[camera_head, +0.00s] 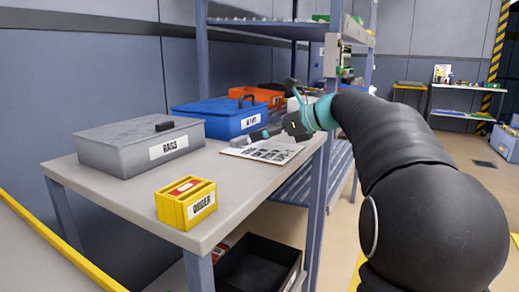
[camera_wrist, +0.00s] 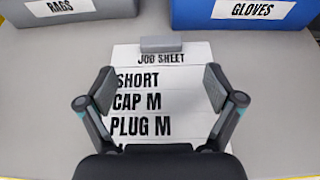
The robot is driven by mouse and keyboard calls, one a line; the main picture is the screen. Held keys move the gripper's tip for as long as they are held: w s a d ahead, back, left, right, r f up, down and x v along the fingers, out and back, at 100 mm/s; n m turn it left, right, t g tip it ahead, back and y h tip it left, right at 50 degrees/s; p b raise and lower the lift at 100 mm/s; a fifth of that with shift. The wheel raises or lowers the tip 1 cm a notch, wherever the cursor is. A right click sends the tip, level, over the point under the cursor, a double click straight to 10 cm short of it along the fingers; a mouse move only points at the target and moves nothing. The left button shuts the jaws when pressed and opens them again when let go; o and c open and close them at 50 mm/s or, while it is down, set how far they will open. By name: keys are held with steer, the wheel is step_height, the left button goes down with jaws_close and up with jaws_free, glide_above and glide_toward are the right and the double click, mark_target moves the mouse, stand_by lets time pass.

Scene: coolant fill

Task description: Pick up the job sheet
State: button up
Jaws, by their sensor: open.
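The job sheet (camera_wrist: 160,100) is a white sheet with large black lettering reading SHORT, CAP M, PLUG M. It lies flat on the grey bench top, with a grey block (camera_wrist: 160,44) at its top edge. It also shows in the head view (camera_head: 262,151). My gripper (camera_wrist: 160,88) is open, its two fingers spread over the left and right sides of the sheet in the wrist view. In the head view my gripper (camera_head: 264,134) reaches in from the right, close over the sheet. I cannot tell whether the fingers touch it. The sheet's lower part is hidden by my gripper.
A grey RAGS box (camera_head: 140,146) and a blue GLOVES box (camera_head: 219,117) stand behind the sheet. A yellow bin (camera_head: 186,203) sits at the bench's front. An orange box (camera_head: 256,97) is farther back. A black crate (camera_head: 258,264) is below. Bench (camera_head: 120,197) between bin and sheet is clear.

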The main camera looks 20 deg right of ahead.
mark_target(239, 138)
steer(key=shift+x, duration=4.35)
steer(key=shift+r, duration=0.2)
steer(key=c, duration=1.4)
steer(key=shift+o, duration=0.2)
